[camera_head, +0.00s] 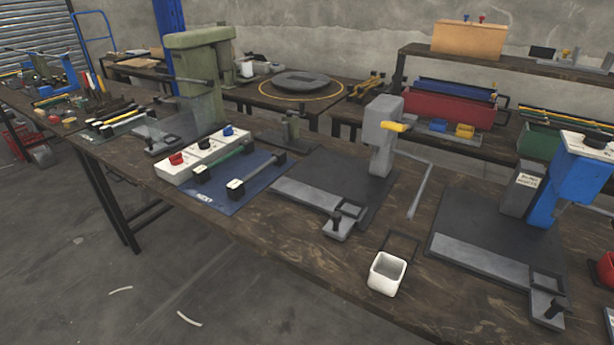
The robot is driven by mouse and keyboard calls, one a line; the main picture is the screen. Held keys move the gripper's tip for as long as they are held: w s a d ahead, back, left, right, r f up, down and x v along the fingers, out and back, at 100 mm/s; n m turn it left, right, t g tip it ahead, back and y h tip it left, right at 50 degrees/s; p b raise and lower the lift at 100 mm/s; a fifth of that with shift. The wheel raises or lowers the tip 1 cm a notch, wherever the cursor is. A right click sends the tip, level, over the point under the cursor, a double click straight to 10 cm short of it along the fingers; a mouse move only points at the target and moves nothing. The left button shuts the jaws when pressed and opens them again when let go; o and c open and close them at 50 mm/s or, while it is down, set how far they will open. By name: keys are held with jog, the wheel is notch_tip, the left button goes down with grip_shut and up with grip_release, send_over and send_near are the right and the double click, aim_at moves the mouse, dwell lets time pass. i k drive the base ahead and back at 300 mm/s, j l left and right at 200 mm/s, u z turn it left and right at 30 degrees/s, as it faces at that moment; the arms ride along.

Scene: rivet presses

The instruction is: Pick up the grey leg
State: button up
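My gripper is not in view.
A white control box (203,152) with red, white and blue knobs stands just behind the bars. A grey press (382,135) and a blue press (570,180) stand to the right. A white cup (386,273) sits at the bench's front edge. Open floor lies in front.

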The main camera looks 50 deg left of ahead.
aim_at(235, 191)
jog(key=u, duration=2.05)
jog(key=i+j+z, duration=0.25)
jog(key=i+j, duration=0.15)
jog(key=j, duration=0.25)
jog(key=i+j+z, duration=0.1)
jog(key=j, duration=0.25)
jog(key=i+j+z, duration=0.15)
jog(key=j, duration=0.25)
jog(key=i+j+z, duration=0.1)
jog(key=j, duration=0.3)
jog(key=i+j+z, duration=0.1)
jog(key=j, duration=0.3)
jog(key=i+j+z, duration=0.15)
jog(key=j, duration=0.25)
jog(key=i, duration=0.05)
